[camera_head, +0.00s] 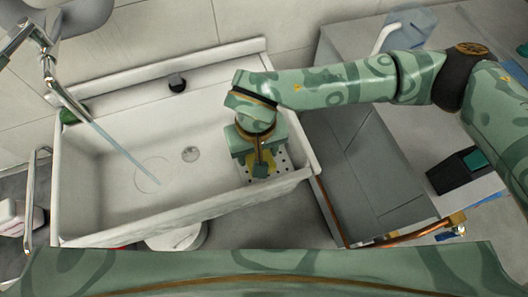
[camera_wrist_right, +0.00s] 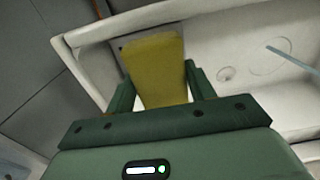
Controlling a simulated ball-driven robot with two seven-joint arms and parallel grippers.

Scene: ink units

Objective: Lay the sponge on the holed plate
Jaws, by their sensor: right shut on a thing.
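The yellow sponge (camera_wrist_right: 157,68) is between the two fingers of my right gripper (camera_wrist_right: 155,85) in the right wrist view. The gripper is shut on it, and the sponge sticks out past the fingertips toward the sink. In the head view my right gripper (camera_head: 261,168) is over the right end of the sink, above the holed plate (camera_head: 282,163). The plate is pale with dark holes, and the gripper hides much of it. I cannot make out the sponge clearly there, nor tell whether it touches the plate. My left gripper is not in view.
The white sink (camera_head: 105,160) has a drain (camera_head: 190,154) and a tap (camera_head: 55,80) with a thin stream of water at its left. Its right rim (camera_head: 313,165) is close to the gripper. A grey counter (camera_head: 365,165) and a black box (camera_head: 452,174) are further right.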

